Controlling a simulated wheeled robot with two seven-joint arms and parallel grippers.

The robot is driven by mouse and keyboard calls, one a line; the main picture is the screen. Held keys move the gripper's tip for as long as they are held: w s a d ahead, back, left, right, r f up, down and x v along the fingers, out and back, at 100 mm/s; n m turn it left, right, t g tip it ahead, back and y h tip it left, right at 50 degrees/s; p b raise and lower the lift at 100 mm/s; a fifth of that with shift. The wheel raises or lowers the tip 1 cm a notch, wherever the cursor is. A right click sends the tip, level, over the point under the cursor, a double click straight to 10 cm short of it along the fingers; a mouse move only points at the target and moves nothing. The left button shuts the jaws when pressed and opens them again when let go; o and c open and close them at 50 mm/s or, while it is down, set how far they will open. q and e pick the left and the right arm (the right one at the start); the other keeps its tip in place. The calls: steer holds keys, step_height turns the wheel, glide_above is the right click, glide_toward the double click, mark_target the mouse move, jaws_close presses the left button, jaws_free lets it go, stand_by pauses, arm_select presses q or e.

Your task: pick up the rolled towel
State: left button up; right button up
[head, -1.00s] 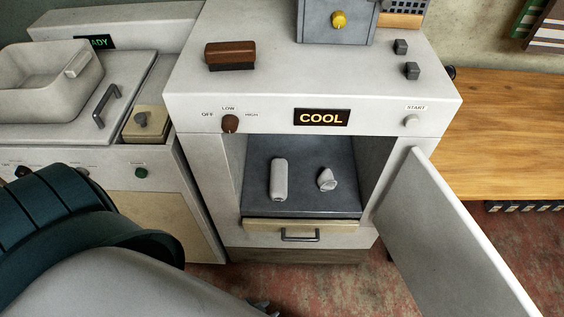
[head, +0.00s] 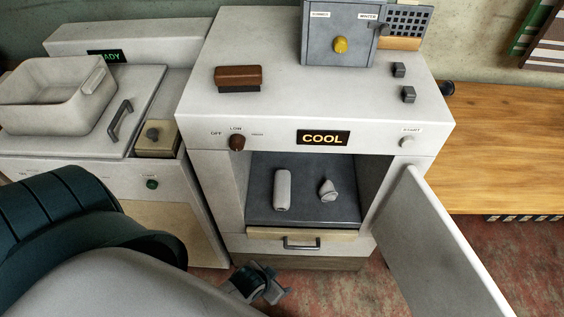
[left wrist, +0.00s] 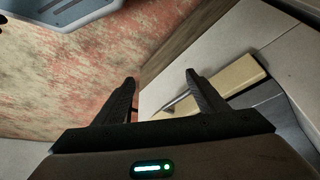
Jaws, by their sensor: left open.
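The rolled towel (head: 283,189) is a pale grey cylinder lying inside the open compartment of the white machine, on its dark floor (head: 305,213). A second small pale item, twisted or bunched (head: 328,190), lies to its right. My left gripper (head: 273,287) is below and in front of the compartment, near the drawer, and apart from the towel. In the left wrist view its two dark fingers (left wrist: 160,92) are spread with nothing between them. The towel is not in the left wrist view. My right gripper is not in view.
The machine's door (head: 437,245) stands open to the right. A drawer with a handle (head: 301,244) is under the compartment. A brown-handled brush (head: 239,76) and a grey box (head: 341,30) stand on top. A wooden bench (head: 510,140) is at right.

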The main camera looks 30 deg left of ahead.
arm_select(q)
steer(key=a+r+n+g+y+p, duration=0.1)
steer(key=a+r+p, duration=0.1)
steer(key=r, duration=0.8)
steer(key=a+r+p, duration=0.2)
steer(key=r, duration=0.8)
steer(key=n+y, duration=0.2)
steer(key=n, duration=0.5)
glide_above(281, 188)
steer(key=s+d, duration=0.2)
steer(key=s, duration=0.1)
steer(key=f, duration=0.9)
steer(key=shift+a+f, duration=0.25)
steer(key=shift+f, duration=0.1)
steer(key=shift+w+a+n, duration=0.15)
steer(key=shift+w+n, duration=0.15)
steer(key=shift+w, duration=0.1)
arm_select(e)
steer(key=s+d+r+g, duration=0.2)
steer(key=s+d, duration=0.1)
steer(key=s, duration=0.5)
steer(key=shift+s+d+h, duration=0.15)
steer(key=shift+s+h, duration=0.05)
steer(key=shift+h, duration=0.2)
arm_select(q)
steer(key=shift+f, duration=0.15)
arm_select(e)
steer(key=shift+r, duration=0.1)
